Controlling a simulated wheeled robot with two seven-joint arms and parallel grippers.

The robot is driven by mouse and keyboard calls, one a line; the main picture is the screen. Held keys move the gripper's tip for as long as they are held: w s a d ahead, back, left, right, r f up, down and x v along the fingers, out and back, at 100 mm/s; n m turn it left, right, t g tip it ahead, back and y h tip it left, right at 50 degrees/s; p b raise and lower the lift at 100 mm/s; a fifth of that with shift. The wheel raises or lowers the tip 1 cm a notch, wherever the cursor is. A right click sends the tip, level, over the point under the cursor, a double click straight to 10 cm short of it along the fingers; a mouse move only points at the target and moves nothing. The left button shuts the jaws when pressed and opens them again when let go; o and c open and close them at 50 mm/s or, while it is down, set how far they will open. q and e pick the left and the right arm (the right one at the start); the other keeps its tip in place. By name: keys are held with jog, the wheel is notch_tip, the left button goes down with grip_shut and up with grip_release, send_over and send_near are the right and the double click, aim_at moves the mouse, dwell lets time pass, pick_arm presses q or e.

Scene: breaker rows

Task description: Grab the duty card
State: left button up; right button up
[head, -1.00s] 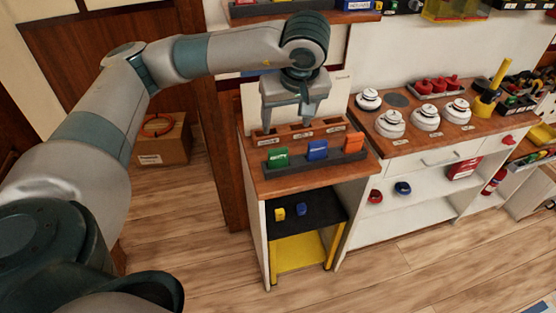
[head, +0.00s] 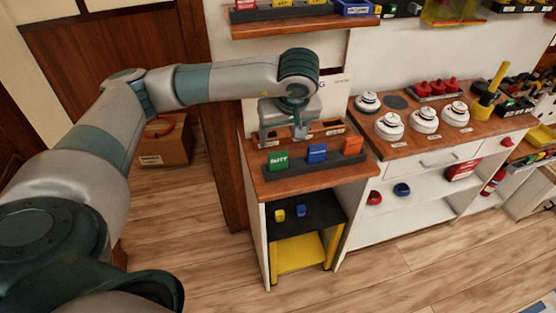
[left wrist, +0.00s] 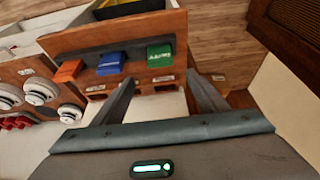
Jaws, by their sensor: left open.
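The green card (head: 278,160), whose lettering seems to read DUTY, stands at the left end of a dark rack (head: 330,166) on the wooden cabinet top. It also shows in the left wrist view (left wrist: 160,56). A blue card (head: 317,153) and an orange card (head: 353,145) stand to its right in the same rack. My left gripper (head: 283,139) is open and empty, just behind and above the green card. In the left wrist view its two fingers (left wrist: 160,84) point towards the green card, apart from it. My right gripper is not seen.
Labelled slots (head: 333,132) lie behind the rack. A shelf (head: 300,24) hangs above. White round detectors (head: 390,126) stand on the counter to the right. The open cabinet below holds small yellow and blue items (head: 301,210). A cardboard box (head: 165,146) sits on the floor at left.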

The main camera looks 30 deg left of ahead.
pick_arm(q)
jog(key=p, duration=0.2)
send_over(278, 153)
jog(key=s+d, duration=0.1)
jog(key=d, duration=0.1)
notch_tip(278, 153, down, 5)
jog(key=shift+a+f, duration=0.35)
jog(key=shift+w+a+f+p, duration=0.1)
jog(key=shift+a+f+p, duration=0.15)
jog(key=shift+f+p, duration=0.55)
jog(key=p+x, duration=0.1)
jog(key=x, duration=0.1)
jog(key=shift+w+a+f+p, duration=0.1)
jog(key=shift+f+p, duration=0.2)
jog(key=shift+w+a+f, duration=0.1)
jog(key=shift+f, duration=0.3)
